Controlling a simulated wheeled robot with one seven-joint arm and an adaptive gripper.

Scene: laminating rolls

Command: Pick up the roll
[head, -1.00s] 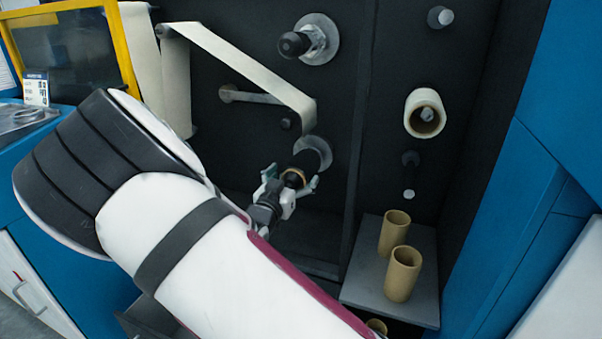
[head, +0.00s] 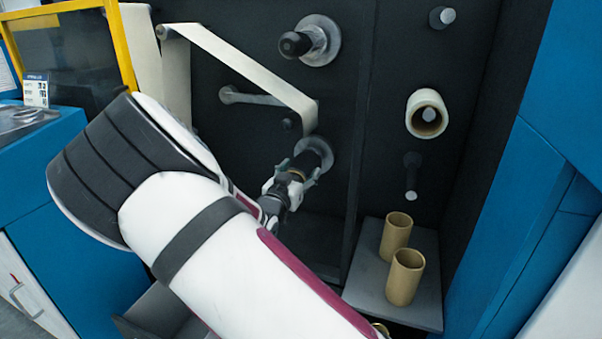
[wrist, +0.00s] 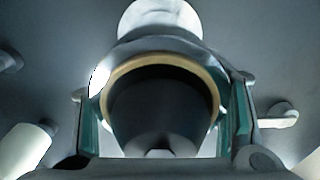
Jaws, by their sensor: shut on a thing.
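The roll held is a short core with a tan rim (wrist: 158,58), seen end-on in the wrist view, with a dark hollow. It sits around the lower black spindle, in front of a round grey hub (head: 318,152) on the dark machine wall. My gripper (head: 291,174) is at this spindle with one finger on each side. In the wrist view its green-lined fingers (wrist: 165,95) flank the roll left and right and are shut on it. In the head view the fingers cover most of the roll.
An upper spindle (head: 297,44) and a pale web (head: 250,70) running over a bar are above. A cream roll (head: 427,113) hangs on a right-hand peg. Two tan cores (head: 404,276) stand on a grey shelf (head: 368,290) at lower right. A blue panel (head: 520,200) bounds the right.

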